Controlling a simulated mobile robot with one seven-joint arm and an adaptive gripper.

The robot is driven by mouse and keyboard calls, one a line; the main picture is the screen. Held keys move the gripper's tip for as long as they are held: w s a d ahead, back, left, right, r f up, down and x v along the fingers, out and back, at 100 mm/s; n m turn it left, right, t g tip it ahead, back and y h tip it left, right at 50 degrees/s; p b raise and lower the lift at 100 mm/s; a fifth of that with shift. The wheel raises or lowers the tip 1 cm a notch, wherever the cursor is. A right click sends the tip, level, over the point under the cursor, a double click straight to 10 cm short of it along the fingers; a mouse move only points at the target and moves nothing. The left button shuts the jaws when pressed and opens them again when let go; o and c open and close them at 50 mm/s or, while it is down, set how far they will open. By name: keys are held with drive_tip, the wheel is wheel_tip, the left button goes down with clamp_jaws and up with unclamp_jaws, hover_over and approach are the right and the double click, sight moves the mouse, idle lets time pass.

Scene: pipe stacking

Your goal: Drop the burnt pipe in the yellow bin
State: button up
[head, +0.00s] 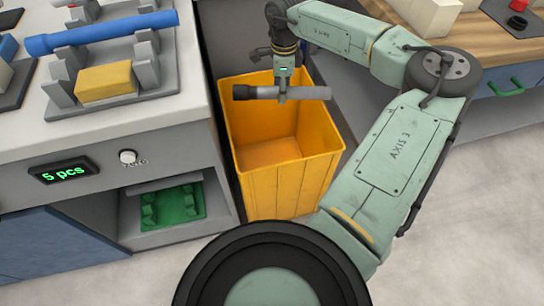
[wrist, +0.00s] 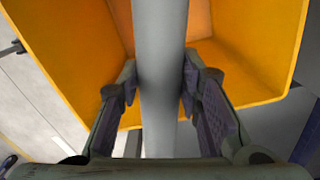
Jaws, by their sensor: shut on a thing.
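The burnt pipe (head: 308,92) is a grey tube with a dark end on the left, held roughly level over the yellow bin. My gripper (head: 282,97) is shut around its middle. In the wrist view the grey pipe (wrist: 160,60) runs between both fingers of my gripper (wrist: 160,95), which touch its sides. The yellow bin (head: 280,185) stands open on the floor below. Its floor and inner walls show no contents in the visible part. The bin rim also shows around the pipe in the wrist view (wrist: 60,70).
A grey cabinet (head: 130,190) stands left of the bin, with a blue pipe (head: 100,33) and a yellow block (head: 103,79) in racks on top. A display reads "5 pcs". A wooden-topped bench (head: 485,40) stands at the back right. Open floor lies at the lower right.

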wheel_tip(320, 180, down, 2)
drive_tip(key=shift+b, duration=0.3)
drive_tip(key=o, duration=1.3)
wheel_tip(320, 180, up, 12)
drive_tip(key=shift+r, duration=0.1)
